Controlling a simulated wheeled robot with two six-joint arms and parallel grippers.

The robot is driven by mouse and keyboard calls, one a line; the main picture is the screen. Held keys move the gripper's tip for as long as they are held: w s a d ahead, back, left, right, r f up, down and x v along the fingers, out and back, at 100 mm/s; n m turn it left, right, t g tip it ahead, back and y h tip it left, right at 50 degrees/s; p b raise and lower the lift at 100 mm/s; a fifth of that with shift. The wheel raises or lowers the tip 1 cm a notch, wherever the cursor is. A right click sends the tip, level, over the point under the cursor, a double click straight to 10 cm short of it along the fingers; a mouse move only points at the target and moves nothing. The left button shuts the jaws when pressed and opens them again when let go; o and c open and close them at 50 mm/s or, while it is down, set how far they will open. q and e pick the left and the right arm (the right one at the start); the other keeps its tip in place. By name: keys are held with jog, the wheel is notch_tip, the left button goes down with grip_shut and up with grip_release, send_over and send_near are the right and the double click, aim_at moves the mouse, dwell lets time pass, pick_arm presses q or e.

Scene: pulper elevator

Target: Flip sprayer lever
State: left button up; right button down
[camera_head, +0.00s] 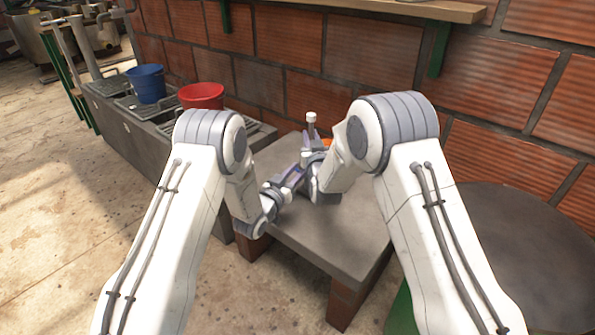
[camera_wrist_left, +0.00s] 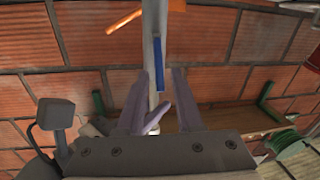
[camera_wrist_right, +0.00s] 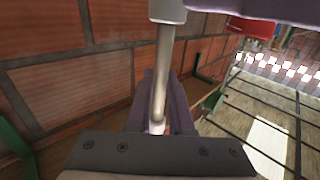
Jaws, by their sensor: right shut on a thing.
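The sprayer's metal stem with a pale cap (camera_head: 311,119) stands upright over the far part of the grey slab. In the right wrist view the metal stem (camera_wrist_right: 164,70) runs between the fingers of my right gripper (camera_wrist_right: 163,112), which is shut on it. In the left wrist view a pale pipe with a blue strip (camera_wrist_left: 158,76) lies beyond and between the fingers of my left gripper (camera_wrist_left: 160,90); these fingers are apart. In the head view both grippers are close together and partly hidden by my arms. I cannot tell which part is the lever.
The grey slab (camera_head: 330,235) rests on brick supports against a brick wall (camera_head: 275,40). A blue bucket (camera_head: 146,84) and a red bucket (camera_head: 201,96) stand at the left on a low trough. A wooden shelf (camera_head: 400,8) is above. A round dark surface (camera_head: 525,250) is at right.

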pick_arm(q)
grip_shut()
jog(key=shift+w+d+r, duration=0.1)
jog(key=shift+w+r, duration=0.05)
jog(key=shift+r, duration=0.05)
jog(key=shift+g+y, duration=0.3)
jog(key=shift+g, duration=0.3)
jog(key=shift+o, duration=1.6)
grip_release()
jog(key=v, duration=1.2)
jog(key=shift+d, duration=0.1)
